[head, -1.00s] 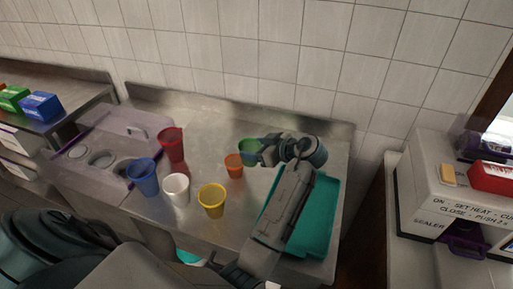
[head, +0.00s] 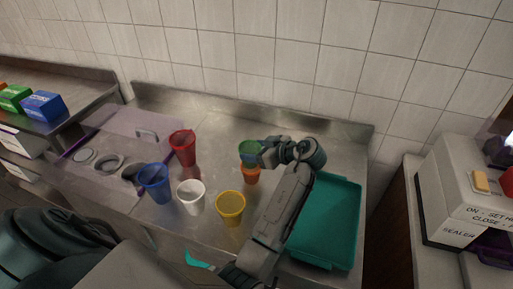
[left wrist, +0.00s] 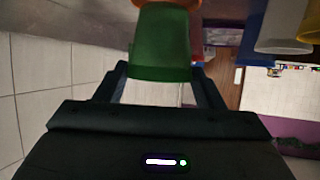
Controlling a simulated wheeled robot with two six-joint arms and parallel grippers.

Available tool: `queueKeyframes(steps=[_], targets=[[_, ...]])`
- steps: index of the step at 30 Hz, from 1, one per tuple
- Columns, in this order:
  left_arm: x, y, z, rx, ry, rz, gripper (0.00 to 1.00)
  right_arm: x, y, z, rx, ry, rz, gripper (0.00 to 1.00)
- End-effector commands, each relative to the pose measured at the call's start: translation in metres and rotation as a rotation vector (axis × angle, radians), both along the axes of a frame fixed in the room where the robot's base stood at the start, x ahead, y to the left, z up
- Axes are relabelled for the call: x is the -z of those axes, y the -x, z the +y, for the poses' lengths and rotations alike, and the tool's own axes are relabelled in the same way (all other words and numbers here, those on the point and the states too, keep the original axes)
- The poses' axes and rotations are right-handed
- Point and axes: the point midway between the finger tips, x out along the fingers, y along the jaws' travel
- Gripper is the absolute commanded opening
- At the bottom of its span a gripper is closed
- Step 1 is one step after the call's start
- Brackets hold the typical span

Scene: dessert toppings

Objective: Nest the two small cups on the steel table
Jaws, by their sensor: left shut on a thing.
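The small green cup (head: 249,149) is held by my left gripper (head: 262,153), whose fingers are shut on it. It also shows between the fingers in the left wrist view (left wrist: 161,45). The small orange cup (head: 251,175) stands upright on the steel table (head: 215,130), just below the green cup in the head view. In the left wrist view a bit of the orange cup (left wrist: 186,7) shows beyond the green cup's narrow end. I cannot tell whether the two cups touch. My right gripper is not in view.
A yellow cup (head: 230,207), white cup (head: 190,195), blue cup (head: 154,183) and red cup (head: 183,147) stand to the left and front. A teal tray (head: 335,215) lies to the right. A lidded topping holder (head: 112,153) is at the left, the tiled wall behind.

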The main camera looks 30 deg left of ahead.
Motion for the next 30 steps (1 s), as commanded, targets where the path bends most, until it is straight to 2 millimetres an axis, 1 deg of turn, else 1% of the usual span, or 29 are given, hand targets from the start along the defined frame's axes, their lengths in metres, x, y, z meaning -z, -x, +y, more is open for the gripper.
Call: queueKeyframes(steps=[1,4,7,12,15,26,27,29,30], targets=[[0.007,0.0,0.0,0.0,0.0,0.001,0.41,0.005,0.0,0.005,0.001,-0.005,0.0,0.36],[0.015,0.0,0.0,0.0,0.0,0.001,0.41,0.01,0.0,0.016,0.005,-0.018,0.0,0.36],[0.024,0.0,0.0,0.0,0.0,0.0,0.41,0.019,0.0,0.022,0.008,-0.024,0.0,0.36],[0.037,0.0,0.0,-0.001,0.0,0.0,0.41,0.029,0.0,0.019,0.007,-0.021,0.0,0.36],[0.041,0.0,0.0,0.0,0.0,0.0,0.41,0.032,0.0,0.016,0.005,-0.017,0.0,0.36],[0.042,0.0,0.0,0.0,0.0,0.0,0.41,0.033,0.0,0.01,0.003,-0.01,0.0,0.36],[0.042,0.0,0.0,0.0,0.0,0.0,0.66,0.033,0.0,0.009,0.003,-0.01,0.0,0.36],[0.042,0.0,0.0,0.0,0.0,0.0,0.78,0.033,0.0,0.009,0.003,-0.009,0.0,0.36],[0.042,0.0,0.0,0.0,0.0,0.0,0.86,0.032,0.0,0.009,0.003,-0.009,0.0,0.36]])
